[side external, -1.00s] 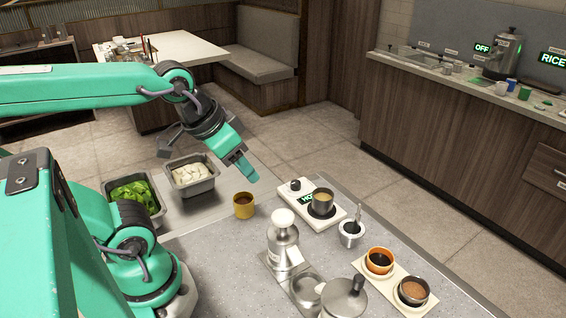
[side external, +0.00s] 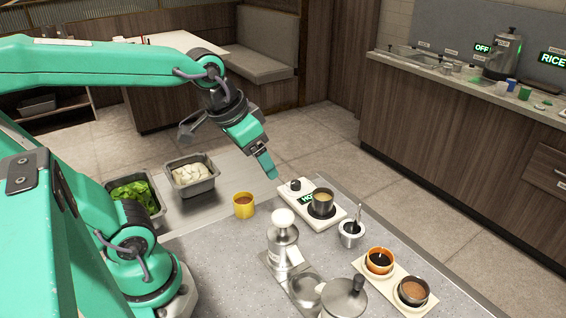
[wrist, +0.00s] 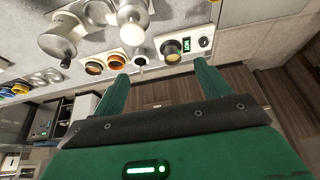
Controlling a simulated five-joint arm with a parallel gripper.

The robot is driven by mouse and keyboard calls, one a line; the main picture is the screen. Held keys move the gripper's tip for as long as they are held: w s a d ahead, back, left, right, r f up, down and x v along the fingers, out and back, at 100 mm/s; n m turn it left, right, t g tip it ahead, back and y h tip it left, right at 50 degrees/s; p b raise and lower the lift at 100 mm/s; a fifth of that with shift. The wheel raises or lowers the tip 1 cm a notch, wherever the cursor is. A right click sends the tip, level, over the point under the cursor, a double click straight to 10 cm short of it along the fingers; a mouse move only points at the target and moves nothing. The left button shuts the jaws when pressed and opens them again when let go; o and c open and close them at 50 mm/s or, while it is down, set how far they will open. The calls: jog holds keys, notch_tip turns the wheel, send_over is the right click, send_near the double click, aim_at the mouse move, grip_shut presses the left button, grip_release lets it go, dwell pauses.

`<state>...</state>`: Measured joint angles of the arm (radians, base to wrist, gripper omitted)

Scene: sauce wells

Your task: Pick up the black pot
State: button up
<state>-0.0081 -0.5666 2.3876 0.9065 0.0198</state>
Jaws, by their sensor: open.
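A dark pot (side external: 322,202) with tan contents stands on the white warmer (side external: 327,217), which has a green lit "HOT" sign. In the wrist view the pot (wrist: 172,48) shows beyond and between my fingertips. A second dark pot (side external: 413,291) with brown contents sits on a cream tray (side external: 378,272) beside an orange pot (side external: 379,261); I cannot tell which one the task calls black. My gripper (side external: 270,172) is in the air, up and left of the warmer in the side view. In the wrist view my gripper (wrist: 160,78) is open, with nothing between its fingers.
A small steel pot (side external: 351,233) with a utensil stands right of the warmer. A yellow cup (side external: 243,206), a steel dispenser (side external: 283,244) and a lidded steel container (side external: 344,298) share the counter. Bins of greens (side external: 133,194) and white pieces (side external: 190,175) are at left.

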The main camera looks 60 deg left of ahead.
jog(key=w+f+g, duration=0.3)
jog(key=w+f, duration=0.1)
jog(key=w, duration=0.7)
jog(key=g, duration=0.2)
send_near(323, 198)
jog(key=s+d, duration=0.2)
jog(key=shift+s+a+f+m, duration=0.1)
jog(key=shift+f+m, duration=0.1)
jog(key=shift+f, duration=0.5)
jog(key=shift+s+f+m, duration=0.15)
jog(key=shift+f+m, duration=0.05)
jog(key=shift+f, duration=0.5)
jog(key=shift+f, duration=0.1)
jog(key=shift+w+f, duration=0.15)
jog(key=shift+f, duration=1.1)
jog(key=shift+w+f, duration=0.15)
jog(key=shift+f, duration=1.15)
jog(key=c, duration=1.1)
